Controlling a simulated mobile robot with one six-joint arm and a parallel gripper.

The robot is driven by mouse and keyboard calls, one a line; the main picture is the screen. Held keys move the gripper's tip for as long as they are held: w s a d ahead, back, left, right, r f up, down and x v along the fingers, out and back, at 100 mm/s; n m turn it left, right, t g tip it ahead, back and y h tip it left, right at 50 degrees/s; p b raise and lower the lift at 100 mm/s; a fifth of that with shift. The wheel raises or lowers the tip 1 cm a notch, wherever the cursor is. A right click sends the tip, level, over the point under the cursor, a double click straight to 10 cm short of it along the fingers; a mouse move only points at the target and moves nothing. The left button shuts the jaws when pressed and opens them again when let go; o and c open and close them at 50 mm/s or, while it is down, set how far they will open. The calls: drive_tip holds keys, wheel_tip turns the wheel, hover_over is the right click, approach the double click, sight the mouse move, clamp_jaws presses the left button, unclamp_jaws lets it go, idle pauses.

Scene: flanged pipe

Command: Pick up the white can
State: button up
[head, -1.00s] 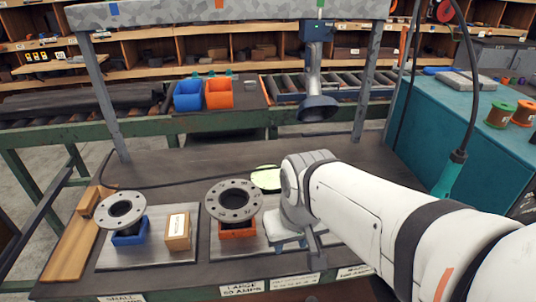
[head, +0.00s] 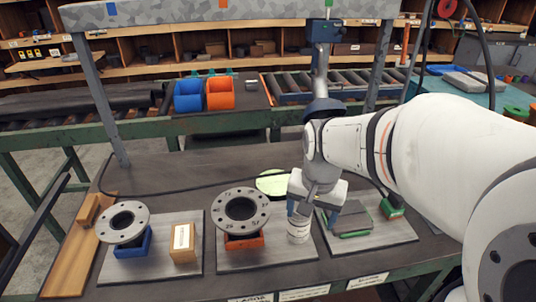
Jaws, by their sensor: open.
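The white can (head: 298,229) stands upright at the right edge of the middle grey plate, just right of the large flange. Its top is partly hidden by my gripper. My gripper (head: 314,205) is over the can, coming from the right, with its jaws open. The fingertips are small and partly hidden, so I cannot tell whether they touch the can or lie around it.
A large flange (head: 222,208) sits on an orange block (head: 243,241) close left of the can. A smaller flange (head: 106,226) and a wooden block (head: 182,243) stand further left. A green-and-grey item (head: 350,219) lies close right. The bench behind is mostly clear.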

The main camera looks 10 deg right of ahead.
sight(299, 219)
drive_tip(key=shift+o, duration=0.7)
drive_tip(key=w+m, duration=0.1)
drive_tip(key=w+f+m, duration=0.1)
drive_tip(key=w, duration=0.1)
drive_tip(key=w+f+m+g, duration=0.1)
drive_tip(key=w+m, duration=0.1)
drive_tip(key=shift+w+p, duration=0.1)
drive_tip(key=shift+p, duration=0.25)
drive_tip(key=shift+w+a+f+m, duration=0.1)
drive_tip(key=shift+w+f+m, duration=0.2)
drive_tip(key=shift+w+m, duration=0.2)
drive_tip(key=f, duration=0.7)
drive_tip(key=shift+w+f+p, duration=0.3)
drive_tip(key=shift+f+p, duration=0.1)
drive_tip(key=shift+c, duration=0.5)
drive_tip(key=c, duration=1.2)
